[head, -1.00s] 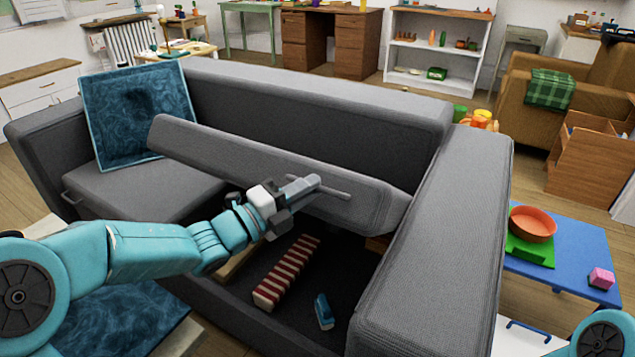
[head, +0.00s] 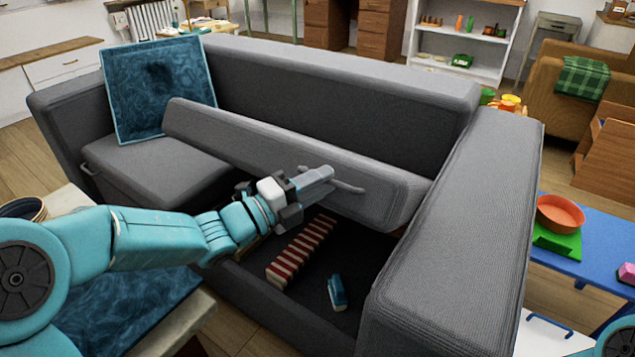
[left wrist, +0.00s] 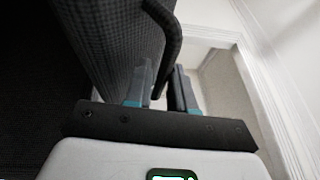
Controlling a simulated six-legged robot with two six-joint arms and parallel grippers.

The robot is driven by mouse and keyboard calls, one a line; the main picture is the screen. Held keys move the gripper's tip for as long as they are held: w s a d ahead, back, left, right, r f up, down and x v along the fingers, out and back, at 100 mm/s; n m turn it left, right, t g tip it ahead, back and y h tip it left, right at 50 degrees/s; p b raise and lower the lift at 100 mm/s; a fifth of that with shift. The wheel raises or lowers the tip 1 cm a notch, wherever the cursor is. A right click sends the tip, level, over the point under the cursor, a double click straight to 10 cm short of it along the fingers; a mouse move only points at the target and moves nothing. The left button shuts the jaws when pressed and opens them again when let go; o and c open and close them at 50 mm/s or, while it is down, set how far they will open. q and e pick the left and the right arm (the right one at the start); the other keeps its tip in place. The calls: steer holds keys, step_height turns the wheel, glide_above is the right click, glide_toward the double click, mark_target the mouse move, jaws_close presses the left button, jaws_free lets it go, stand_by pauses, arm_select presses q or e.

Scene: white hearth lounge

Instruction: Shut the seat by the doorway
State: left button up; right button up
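The raised seat (head: 290,160) of the grey sofa is tilted up over an open storage space (head: 345,255). A bar handle (head: 350,187) is on its front face. My left gripper (head: 318,180) is at this handle. In the left wrist view its fingers (left wrist: 161,92) stand apart, with the dark curved handle (left wrist: 173,45) reaching down between them beside the left finger; firm contact cannot be made out. The seat's underside edge shows close by. Only a bit of my right arm shows at the lower right; its gripper is out of view.
A red-and-white striped item (head: 300,248) and a small blue item (head: 337,292) lie in the storage space. A blue cushion (head: 158,88) leans on the closed left seat (head: 150,165). The armrest (head: 455,240) bounds the right. A blue table (head: 580,250) stands beyond it.

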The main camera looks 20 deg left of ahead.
arm_select(q)
steer(key=p+v, duration=0.1)
steer(key=v, duration=1.5)
steer(key=shift+p, duration=0.4)
steer(key=shift+a, duration=0.15)
jaws_close()
steer(key=shift+s+f, duration=0.1)
steer(key=shift+f, duration=0.05)
